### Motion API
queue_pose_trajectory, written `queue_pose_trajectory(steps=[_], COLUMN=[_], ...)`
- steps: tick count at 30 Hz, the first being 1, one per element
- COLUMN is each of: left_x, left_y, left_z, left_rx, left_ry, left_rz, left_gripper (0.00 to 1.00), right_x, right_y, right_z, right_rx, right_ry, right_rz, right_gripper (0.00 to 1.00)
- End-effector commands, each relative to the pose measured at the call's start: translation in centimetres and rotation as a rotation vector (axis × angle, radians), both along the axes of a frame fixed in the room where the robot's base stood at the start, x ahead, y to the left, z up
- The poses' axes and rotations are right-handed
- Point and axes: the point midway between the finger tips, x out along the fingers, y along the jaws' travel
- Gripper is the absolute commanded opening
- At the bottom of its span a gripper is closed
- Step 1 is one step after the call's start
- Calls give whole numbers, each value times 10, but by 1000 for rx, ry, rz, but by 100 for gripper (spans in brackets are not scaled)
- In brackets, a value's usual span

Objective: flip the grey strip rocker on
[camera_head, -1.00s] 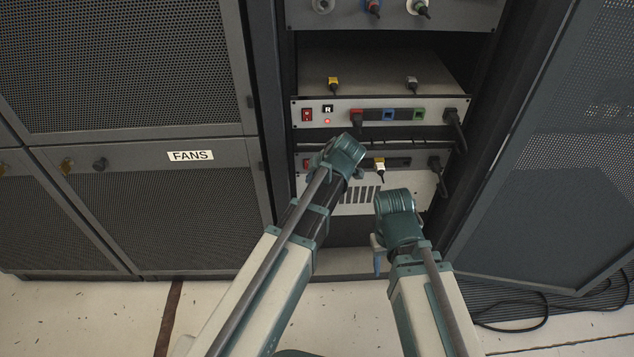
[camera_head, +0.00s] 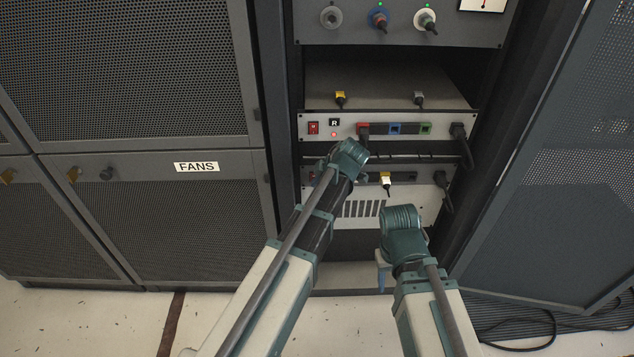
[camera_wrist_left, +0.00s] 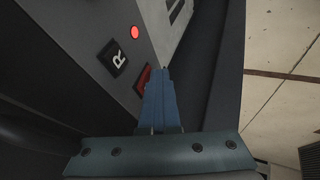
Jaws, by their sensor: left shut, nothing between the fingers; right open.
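The grey strip (camera_head: 410,178) runs across the rack below a lighter strip. My left forearm and wrist hide part of its left side in the head view. In the left wrist view a red rocker (camera_wrist_left: 143,78) sits beside a black "R" label (camera_wrist_left: 114,58), with a red lamp (camera_wrist_left: 135,32) lit. My left gripper (camera_wrist_left: 160,75) is shut and empty, its blue fingertips right at the rocker; contact is unclear. The fingers cover part of the rocker, so its position cannot be told. My right gripper (camera_head: 382,278) is open and empty, low before the rack.
The lighter strip (camera_head: 347,129) above has its own red rocker (camera_head: 313,128), "R" label and lit lamp. Plugs and cables hang at the right. A vented panel (camera_head: 360,208) lies below the grey strip. A mesh door (camera_head: 545,220) stands open at right.

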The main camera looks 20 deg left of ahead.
Motion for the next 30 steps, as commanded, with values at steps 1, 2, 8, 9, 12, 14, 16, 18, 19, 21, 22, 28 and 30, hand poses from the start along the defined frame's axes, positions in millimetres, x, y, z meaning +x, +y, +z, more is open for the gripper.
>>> queue_pose_trajectory(steps=[1,2,8,9,12,14,16,18,19,21,22,28,30], left_x=[0,0,0,0,0,1,1,1,1,1,1,0,-3], left_y=[0,0,0,0,0,0,0,0,0,0,0,-2,-5], left_z=[0,1,8,10,15,17,18,17,17,17,17,22,30], left_rx=[0,0,1,1,1,1,1,2,2,2,2,2,1], left_ry=[-1,-1,-1,-1,-1,-2,-2,-3,-3,-3,-3,-3,-2], left_rz=[0,0,0,0,0,0,0,-1,-1,-1,-1,-1,-2], left_gripper=[0,0,0,0,0,0,0,0,0,0,0,0,0], right_x=[0,0,0,0,0,0,0,0,0,0,0,0,0], right_y=[0,0,0,0,0,0,0,0,0,0,0,0,0], right_z=[0,1,8,10,14,17,17,17,17,16,16,22,29], right_rx=[0,0,0,0,0,0,0,0,0,0,0,0,1], right_ry=[0,0,0,0,0,0,0,0,0,0,0,1,1], right_rz=[0,0,0,0,0,0,0,0,0,0,0,-3,-3], right_gripper=[50,50,50,50,50,50,50,50,50,50,50,50,50])
